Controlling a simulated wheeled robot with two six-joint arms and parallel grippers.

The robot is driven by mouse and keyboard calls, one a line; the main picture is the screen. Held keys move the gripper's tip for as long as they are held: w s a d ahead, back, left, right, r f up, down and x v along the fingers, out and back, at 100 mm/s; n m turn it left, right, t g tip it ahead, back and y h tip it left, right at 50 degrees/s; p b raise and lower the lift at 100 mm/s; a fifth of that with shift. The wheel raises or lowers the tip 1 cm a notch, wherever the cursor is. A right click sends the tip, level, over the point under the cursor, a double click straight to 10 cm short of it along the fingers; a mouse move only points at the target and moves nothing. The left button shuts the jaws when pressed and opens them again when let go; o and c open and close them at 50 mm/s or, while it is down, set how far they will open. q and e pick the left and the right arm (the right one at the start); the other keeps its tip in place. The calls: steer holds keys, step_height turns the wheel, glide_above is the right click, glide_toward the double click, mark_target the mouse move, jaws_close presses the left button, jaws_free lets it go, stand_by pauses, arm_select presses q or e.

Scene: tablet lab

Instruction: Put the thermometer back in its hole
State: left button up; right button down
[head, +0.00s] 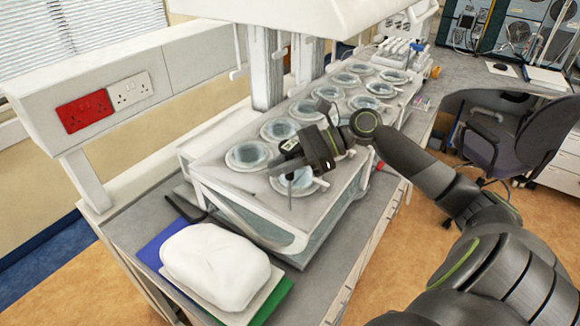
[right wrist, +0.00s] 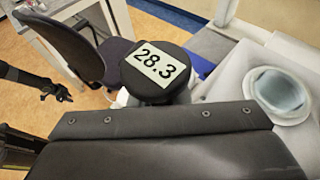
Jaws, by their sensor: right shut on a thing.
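The thermometer shows in the right wrist view as a round black head (right wrist: 150,84) with a white label reading 28.3. My right gripper (head: 297,159) is shut on it above the front of the white multi-well bath (head: 237,192). In the head view a thin dark probe (head: 290,196) points down in front of the nearest round well (head: 303,181). I cannot tell whether its tip touches anything. The thermometer's hole cannot be made out. A small dark gripper (right wrist: 60,92), apparently my left, shows at the left of the right wrist view; its jaws are unclear.
Several round wells (head: 278,130) cover the bath top. White uprights (head: 264,70) stand behind it. A white bundle (head: 215,265) lies on coloured boards at the bath's near end. A chair (head: 530,140) stands right of the bench.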

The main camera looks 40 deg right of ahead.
steer(key=shift+w+a+b, duration=1.9)
steer(key=shift+w+b, duration=1.3)
steer(key=shift+w, duration=2.3)
step_height(320, 180, down, 6)
steer(key=b, duration=0.6)
steer(key=shift+f+p, duration=0.3)
steer(key=shift+f, duration=2.5)
steer(key=c, duration=1.3)
jaws_free()
steer(key=shift+s, duration=0.1)
